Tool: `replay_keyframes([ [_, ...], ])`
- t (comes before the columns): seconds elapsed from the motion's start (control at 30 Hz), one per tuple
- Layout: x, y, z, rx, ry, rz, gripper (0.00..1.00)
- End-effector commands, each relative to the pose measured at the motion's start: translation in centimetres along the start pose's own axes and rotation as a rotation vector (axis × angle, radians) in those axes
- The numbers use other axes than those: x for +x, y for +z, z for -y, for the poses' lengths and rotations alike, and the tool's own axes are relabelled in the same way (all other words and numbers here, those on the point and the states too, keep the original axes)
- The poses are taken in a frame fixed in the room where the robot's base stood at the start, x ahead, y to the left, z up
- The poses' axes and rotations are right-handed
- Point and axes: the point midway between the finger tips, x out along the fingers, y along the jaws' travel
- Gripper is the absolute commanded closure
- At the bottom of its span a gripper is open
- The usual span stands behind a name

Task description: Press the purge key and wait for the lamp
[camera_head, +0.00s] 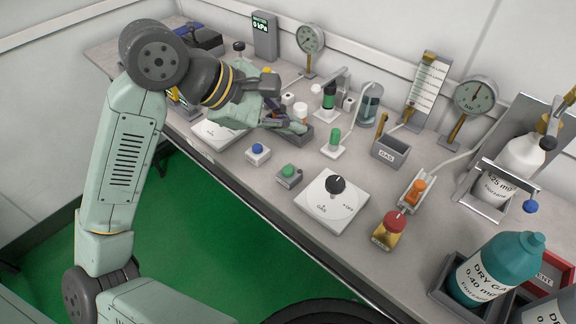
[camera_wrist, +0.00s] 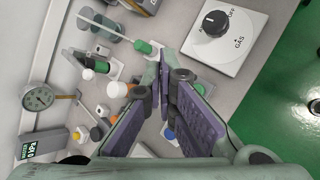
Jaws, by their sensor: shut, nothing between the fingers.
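No label I can read says purge, so I cannot tell which control is the purge key. In the head view, a blue push button (camera_head: 257,148) on a white box and a green push button (camera_head: 289,170) on a grey box stand near the bench's front edge. The blue button also shows between my fingers in the wrist view (camera_wrist: 169,133). My gripper (camera_head: 302,128) is shut and empty, over the bench behind these buttons, its tips close to a grey item they partly cover. Contact cannot be told. In the wrist view my fingertips (camera_wrist: 159,68) are together.
A white GAS dial box (camera_head: 327,216), a red knob on a yellow base (camera_head: 389,231) and an orange switch (camera_head: 414,194) lie to the right. Gauges (camera_head: 474,97), a green-capped valve (camera_head: 335,138) and bottles (camera_head: 494,268) crowd the back and right.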

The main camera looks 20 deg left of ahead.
Motion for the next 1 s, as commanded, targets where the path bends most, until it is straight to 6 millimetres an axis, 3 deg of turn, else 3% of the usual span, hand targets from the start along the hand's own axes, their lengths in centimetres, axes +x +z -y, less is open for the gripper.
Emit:
replay_keyframes([
  [0.37,0.7,-0.4,0.5,0.000,0.001,0.004,1.00],
  [0.83,5.3,-3.7,3.8,0.001,0.002,0.003,1.00],
  [1.0,6.2,-4.3,4.4,0.001,0.002,0.004,1.00],
])
